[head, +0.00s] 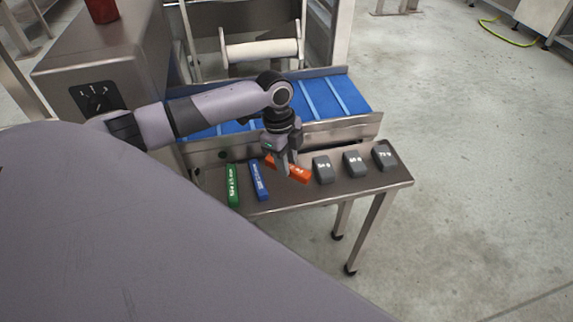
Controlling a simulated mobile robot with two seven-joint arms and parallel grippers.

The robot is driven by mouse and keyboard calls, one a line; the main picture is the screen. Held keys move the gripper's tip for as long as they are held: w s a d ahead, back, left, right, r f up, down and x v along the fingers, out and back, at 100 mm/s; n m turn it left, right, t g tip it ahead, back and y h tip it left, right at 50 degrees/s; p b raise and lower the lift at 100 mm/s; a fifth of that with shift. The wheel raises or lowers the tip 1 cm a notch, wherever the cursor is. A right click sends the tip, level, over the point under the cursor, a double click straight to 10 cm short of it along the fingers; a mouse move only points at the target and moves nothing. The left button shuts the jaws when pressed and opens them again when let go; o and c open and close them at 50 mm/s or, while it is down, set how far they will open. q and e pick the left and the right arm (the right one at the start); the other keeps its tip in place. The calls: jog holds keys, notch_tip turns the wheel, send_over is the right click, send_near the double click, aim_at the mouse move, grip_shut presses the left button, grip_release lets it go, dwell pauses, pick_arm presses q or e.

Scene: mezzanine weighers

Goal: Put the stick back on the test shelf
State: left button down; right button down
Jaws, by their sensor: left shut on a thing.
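The test shelf (330,198) is a steel ledge in front of a blue conveyor. An orange stick (300,175) is at the shelf's middle, slanting down to the right. My left gripper (284,170) points down and is shut on the orange stick; its fingers hide part of it. I cannot tell whether the stick touches the shelf. A green stick (232,186) and a blue stick (259,181) lie side by side on the shelf to the left of my gripper. My right gripper is not in view.
Several grey blocks, one of them here (322,169), stand in a row on the right of the shelf. The blue conveyor (318,100) with its steel side rail (340,127) runs behind.

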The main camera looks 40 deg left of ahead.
pick_arm(q)
notch_tip(320, 180, down, 3)
jog(key=shift+r+b, duration=0.2)
jog(key=shift+b, duration=0.8)
jog(key=shift+f+b, duration=0.25)
jog(key=shift+b, duration=0.05)
jog(key=shift+r, duration=0.1)
jog(key=c, duration=0.9)
grip_release()
